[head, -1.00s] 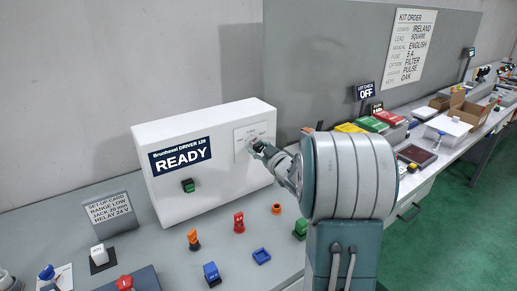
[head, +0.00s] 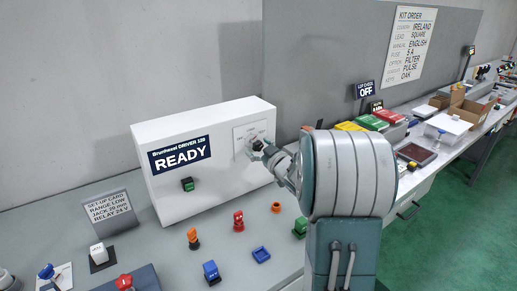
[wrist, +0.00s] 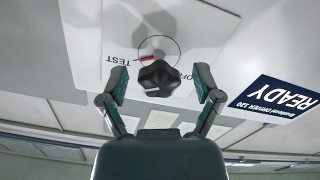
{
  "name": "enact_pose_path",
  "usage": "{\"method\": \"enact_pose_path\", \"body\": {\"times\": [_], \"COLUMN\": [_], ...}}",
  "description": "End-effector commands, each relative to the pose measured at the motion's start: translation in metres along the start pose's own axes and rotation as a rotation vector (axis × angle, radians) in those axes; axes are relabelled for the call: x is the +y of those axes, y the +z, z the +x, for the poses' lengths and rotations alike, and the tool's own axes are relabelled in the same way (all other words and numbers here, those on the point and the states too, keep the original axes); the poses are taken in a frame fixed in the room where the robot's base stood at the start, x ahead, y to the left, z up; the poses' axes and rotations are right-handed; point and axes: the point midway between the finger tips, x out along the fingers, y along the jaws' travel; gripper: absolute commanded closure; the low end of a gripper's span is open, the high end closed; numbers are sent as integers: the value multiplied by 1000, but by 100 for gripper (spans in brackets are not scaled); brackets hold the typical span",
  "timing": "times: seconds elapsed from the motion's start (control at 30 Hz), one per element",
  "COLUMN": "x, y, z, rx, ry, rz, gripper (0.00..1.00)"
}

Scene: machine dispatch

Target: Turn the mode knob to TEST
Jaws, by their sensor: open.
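The mode knob (wrist: 159,78) is a dark lobed knob on a white label plate (head: 252,133) of the white cabinet. In the wrist view the picture is upside down. A red and white mark (wrist: 147,59) on the dial behind the knob lies toward the word TEST (wrist: 117,62). The word OFF, partly hidden, is on the other side. My gripper (wrist: 161,84) is open, with one finger on each side of the knob and visible gaps between. In the head view my gripper (head: 263,150) is in front of the plate and mostly hides the knob.
The cabinet display (head: 180,155) reads READY, with a green button (head: 187,184) below it. Several small coloured parts, including a red one (head: 238,221) and a blue one (head: 211,273), stand on the bench in front. A set-up card (head: 108,208) stands at left.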

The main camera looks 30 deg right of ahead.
Motion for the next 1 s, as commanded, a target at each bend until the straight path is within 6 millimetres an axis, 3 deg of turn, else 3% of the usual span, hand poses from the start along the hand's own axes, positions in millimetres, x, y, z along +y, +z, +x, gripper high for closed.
{"method": "enact_pose_path", "body": {"times": [0.13,0.27,0.7,1.0], "x": [1,2,1,0], "y": [-1,-1,1,2], "z": [-3,-18,-104,-120], "rx": [2,2,0,0], "ry": [1,3,3,-1], "rz": [-1,-2,0,1], "gripper": [18,18,18,18]}}
